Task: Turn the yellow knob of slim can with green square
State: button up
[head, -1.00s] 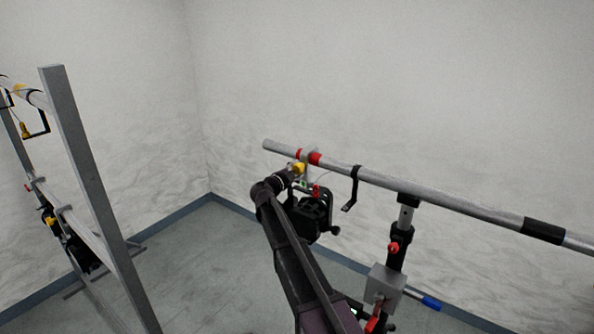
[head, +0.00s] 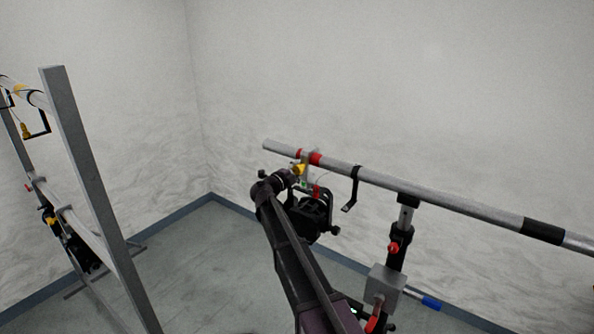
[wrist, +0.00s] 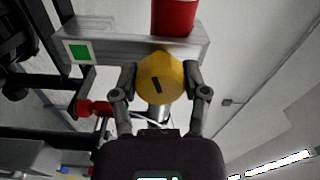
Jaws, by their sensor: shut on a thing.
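The yellow knob (wrist: 160,78) is between the two fingers of my gripper (wrist: 160,92) in the wrist view, with a dark slot mark on its face. My gripper is shut on it, one finger on each side. The green square (wrist: 79,52) is on the grey clamp bracket (wrist: 125,49) just behind the knob. In the head view the knob (head: 298,169) shows small beside the pipe, at the end of my arm.
A grey pipe (head: 440,195) with red bands (head: 314,159) runs to the right on a stand with a grey block (head: 384,283). A black hook (head: 352,190) hangs from the pipe near the can. A metal frame (head: 88,180) with other cans stands at the left.

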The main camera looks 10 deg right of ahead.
jog(key=o, duration=1.1)
jog(key=shift+o, duration=0.2)
jog(key=v, duration=1.2)
